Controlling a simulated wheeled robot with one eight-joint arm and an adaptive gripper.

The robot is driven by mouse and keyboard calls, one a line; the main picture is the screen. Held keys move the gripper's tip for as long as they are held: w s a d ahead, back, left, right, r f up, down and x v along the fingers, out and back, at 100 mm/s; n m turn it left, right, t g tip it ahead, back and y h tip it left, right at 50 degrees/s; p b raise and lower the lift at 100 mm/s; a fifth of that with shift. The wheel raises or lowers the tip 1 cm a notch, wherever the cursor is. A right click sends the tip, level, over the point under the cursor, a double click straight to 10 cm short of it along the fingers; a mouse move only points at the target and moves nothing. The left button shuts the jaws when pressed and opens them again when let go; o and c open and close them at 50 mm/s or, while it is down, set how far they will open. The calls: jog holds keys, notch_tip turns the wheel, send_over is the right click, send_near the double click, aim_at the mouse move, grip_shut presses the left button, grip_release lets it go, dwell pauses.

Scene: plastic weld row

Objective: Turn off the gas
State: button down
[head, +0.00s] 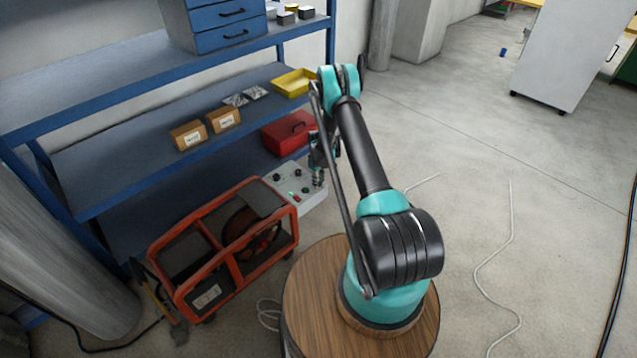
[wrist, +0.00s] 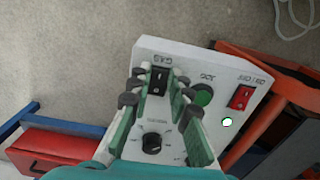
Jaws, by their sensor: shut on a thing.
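A light grey control box (head: 300,203) stands on the floor beside the orange-framed machine, and its panel (wrist: 215,65) fills the middle of the wrist view. A black rocker switch (wrist: 158,85) sits under a label that reads GAS upside down. My gripper (wrist: 158,79) is at this switch, with a finger on each side, shut on it. In the head view my gripper (head: 318,178) reaches down to the right side of the box. The fingers hide part of the panel, and exact contact is hard to see.
The panel also has a round knob (wrist: 153,141), a green button (wrist: 202,95), a red switch (wrist: 241,97) and a lit green lamp (wrist: 227,122). An orange frame (head: 187,306) stands close by. A red toolbox (head: 283,137) sits on the blue shelf behind.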

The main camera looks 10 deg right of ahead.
jog(key=shift+w+a+r+g+h, duration=0.1)
jog(key=shift+w+g+h, duration=0.05)
jog(key=shift+g+h, duration=0.35)
jog(key=shift+w+a+r+g+h, duration=0.15)
jog(key=shift+g+h, duration=0.15)
jog(key=shift+g, duration=0.3)
jog(key=shift+f, duration=0.1)
jog(key=c, duration=1.4)
grip_release()
jog(key=v, duration=1.2)
jog(key=shift+d, duration=0.1)
